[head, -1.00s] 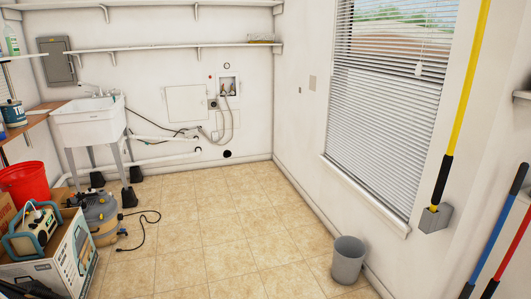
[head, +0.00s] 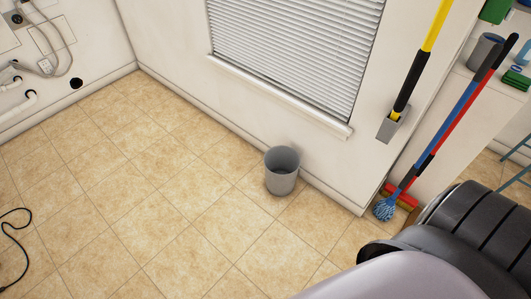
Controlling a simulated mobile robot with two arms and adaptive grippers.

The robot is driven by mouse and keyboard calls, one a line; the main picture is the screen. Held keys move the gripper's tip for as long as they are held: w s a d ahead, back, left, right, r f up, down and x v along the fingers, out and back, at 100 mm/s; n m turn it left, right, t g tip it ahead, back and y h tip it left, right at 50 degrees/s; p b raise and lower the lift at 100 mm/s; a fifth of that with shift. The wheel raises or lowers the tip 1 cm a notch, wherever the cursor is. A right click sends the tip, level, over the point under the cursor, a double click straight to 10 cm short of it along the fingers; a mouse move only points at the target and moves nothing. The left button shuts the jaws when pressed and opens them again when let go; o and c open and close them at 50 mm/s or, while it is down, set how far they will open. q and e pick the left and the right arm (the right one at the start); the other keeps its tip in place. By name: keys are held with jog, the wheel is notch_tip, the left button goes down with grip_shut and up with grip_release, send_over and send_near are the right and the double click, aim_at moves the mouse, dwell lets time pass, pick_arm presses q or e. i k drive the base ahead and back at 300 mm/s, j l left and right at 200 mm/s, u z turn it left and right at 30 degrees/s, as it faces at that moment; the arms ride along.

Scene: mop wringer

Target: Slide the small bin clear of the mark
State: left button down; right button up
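The small grey bin (head: 281,172) stands upright and open at the top on the tan tiled floor, close to the wall under the window in the head view. No mark shows on the floor around it; I cannot tell whether one is under it. Neither of my grippers is in view. A large grey and black rounded part, which looks like my own arm, fills the bottom right corner.
A blue mop (head: 386,208) and a red broom (head: 404,196) lean right of the bin. A black cable (head: 12,225) lies far left. The floor (head: 150,210) left of the bin is clear.

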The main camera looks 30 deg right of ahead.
aim_at(282, 164)
jog(key=i+j+z, duration=0.1)
jog(key=i+z, duration=0.4)
jog(key=i+j+z, duration=0.25)
jog(key=z, duration=0.25)
jog(key=i+j+z, duration=0.3)
jog(key=z, duration=0.2)
jog(key=i+j+z, duration=0.2)
jog(key=j+z, duration=0.3)
